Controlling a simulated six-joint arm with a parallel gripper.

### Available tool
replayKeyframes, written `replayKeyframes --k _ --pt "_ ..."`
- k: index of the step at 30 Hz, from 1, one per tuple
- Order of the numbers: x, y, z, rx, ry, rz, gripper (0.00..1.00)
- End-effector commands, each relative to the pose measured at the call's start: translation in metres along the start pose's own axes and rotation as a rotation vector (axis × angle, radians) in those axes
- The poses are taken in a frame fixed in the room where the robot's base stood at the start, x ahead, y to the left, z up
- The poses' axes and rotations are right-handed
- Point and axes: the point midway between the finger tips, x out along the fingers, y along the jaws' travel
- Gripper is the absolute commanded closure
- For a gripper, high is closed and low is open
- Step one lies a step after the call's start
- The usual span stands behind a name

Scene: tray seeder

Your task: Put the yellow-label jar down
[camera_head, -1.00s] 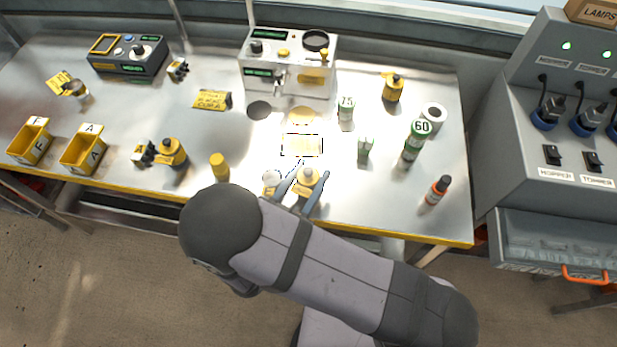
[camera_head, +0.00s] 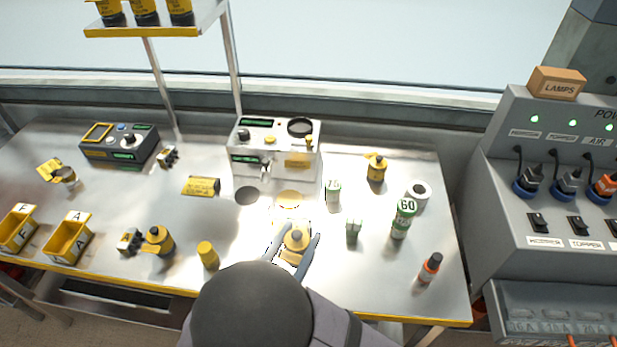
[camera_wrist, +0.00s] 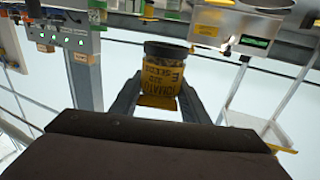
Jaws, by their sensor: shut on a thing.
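The yellow-label jar (camera_head: 296,238) is between the two fingers of my gripper (camera_head: 294,246), which is shut on it. In the wrist view the jar (camera_wrist: 162,80) appears upside down, with dark contents and a yellow label with seed lettering. The fingers (camera_wrist: 158,98) lie on both sides of it. In the head view the jar is over a brightly lit part of the bench (camera_head: 340,280) in front of the white machine. I cannot tell whether its base touches the bench. My arm hides the area just in front.
The white machine (camera_head: 275,148) stands behind the jar.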

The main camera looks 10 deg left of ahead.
Motion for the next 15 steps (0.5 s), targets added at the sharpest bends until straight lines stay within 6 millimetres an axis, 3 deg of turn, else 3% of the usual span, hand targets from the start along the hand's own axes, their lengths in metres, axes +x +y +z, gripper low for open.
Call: replayKeyframes --k 8,15 --pt "0.0 0.0 -0.029 0.0 0.001 0.0 1.0" --pt "0.0 0.0 -0.03 0.0 0.001 0.0 1.0"
